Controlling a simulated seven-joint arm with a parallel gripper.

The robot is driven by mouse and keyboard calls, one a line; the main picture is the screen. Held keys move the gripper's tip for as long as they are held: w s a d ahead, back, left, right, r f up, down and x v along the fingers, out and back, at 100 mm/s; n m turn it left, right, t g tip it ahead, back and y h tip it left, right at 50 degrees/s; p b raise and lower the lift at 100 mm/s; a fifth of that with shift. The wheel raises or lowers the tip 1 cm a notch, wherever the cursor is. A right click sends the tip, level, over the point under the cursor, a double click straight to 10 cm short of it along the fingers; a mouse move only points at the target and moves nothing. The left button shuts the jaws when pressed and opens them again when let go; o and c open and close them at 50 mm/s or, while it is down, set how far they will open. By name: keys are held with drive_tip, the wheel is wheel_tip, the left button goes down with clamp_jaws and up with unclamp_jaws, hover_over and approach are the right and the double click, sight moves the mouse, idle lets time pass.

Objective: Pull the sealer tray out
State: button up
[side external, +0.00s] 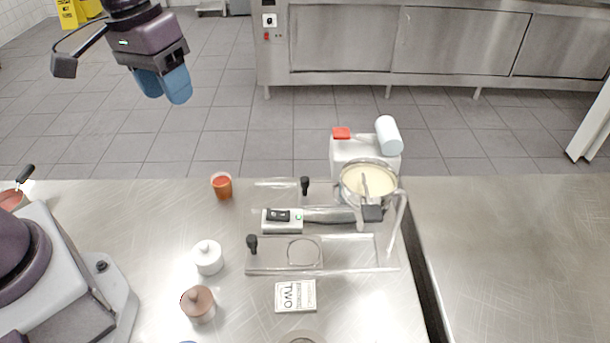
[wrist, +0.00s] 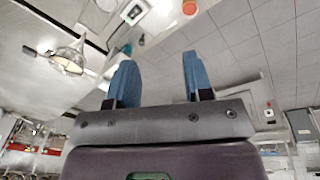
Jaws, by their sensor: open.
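The sealer (side external: 283,220) stands on the steel counter, with a small display, a green light and a dark bar running to the right. In front of it lies a flat grey tray (side external: 270,262) with a round opening and an upright black knob (side external: 251,244) at its left end. A second black knob (side external: 305,185) stands at the back of the sealer, by a clear plate. My gripper (side external: 163,88) is high up at the back left, far from the tray, its blue fingers apart and empty. The fingers also show in the wrist view (wrist: 160,78).
A pot of cream-coloured contents (side external: 368,180) stands behind the sealer's right end, by a white machine (side external: 350,150). An orange cup (side external: 222,186), a white jar (side external: 208,257), a brown jar (side external: 198,304) and a "TWO" card (side external: 295,296) stand around. A gap splits the counters at right.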

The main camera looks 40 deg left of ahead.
drive_tip(key=w+d+f+n+g+h, duration=0.1)
drive_tip(key=w+f+n+g+h, duration=0.15)
drive_tip(key=w+f+n, duration=1)
drive_tip(key=n+h, duration=0.1)
drive_tip(key=n, duration=0.2)
approach(304, 178)
drive_tip(key=shift+t, duration=0.45)
drive_tip(key=x, duration=0.6)
drive_tip(key=s+x, duration=0.1)
drive_tip(key=x, duration=0.2)
drive_tip(key=shift+d+f, duration=0.15)
drive_tip(key=shift+f, duration=0.05)
clamp_jaws()
drive_tip(key=s+a, duration=0.7)
drive_tip(key=shift+a, duration=0.15)
